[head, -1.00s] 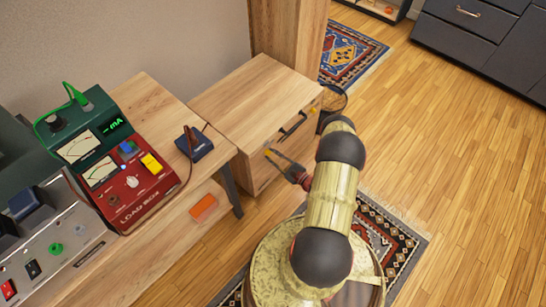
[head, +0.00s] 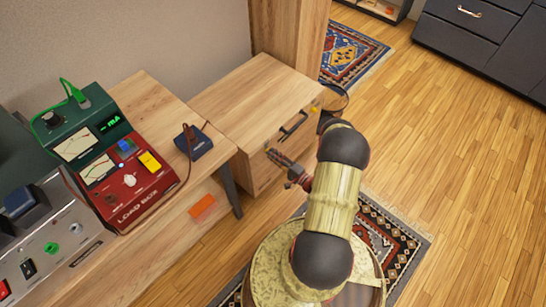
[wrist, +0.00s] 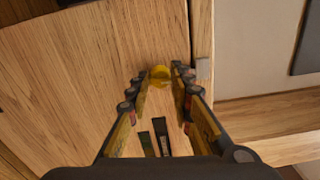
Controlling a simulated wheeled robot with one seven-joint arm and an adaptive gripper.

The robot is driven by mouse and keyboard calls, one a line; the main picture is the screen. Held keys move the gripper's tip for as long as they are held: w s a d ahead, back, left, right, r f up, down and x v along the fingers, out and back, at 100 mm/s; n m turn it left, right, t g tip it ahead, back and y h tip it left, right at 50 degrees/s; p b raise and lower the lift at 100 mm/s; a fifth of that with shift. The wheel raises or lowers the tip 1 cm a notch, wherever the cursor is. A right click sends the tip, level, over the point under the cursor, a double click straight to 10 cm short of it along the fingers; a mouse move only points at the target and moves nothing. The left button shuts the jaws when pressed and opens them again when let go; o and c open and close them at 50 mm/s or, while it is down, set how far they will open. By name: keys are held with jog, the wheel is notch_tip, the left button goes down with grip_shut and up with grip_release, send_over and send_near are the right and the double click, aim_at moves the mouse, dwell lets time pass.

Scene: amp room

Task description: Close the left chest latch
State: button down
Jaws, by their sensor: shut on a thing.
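The wooden chest (head: 262,88) stands at the centre of the head view, with a black handle (head: 293,126) on its front. A yellow latch (head: 317,106) shows at the right end of the front. My gripper (head: 273,154) is at the left end of the front and hides the left latch in the head view. In the wrist view a round yellow piece (wrist: 160,73), which looks like the left latch, sits between the fingertips of my gripper (wrist: 161,78). The gripper is shut on it. The latch's exact angle cannot be told.
A wooden bench (head: 148,88) on the left carries a red and green meter box (head: 125,190) and a small blue box (head: 197,143). A patterned rug (head: 395,235) lies below my arm. The wood floor at right is clear.

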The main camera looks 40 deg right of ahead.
jog(key=shift+n, duration=0.6)
jog(key=shift+f, duration=0.1)
jog(key=shift+a, duration=0.1)
jog(key=c, duration=1.6)
grip_release()
jog(key=shift+s, duration=0.1)
jog(key=s, duration=0.8)
jog(key=s+d, duration=0.1)
jog(key=s, duration=0.2)
jog(key=shift+s, duration=0.4)
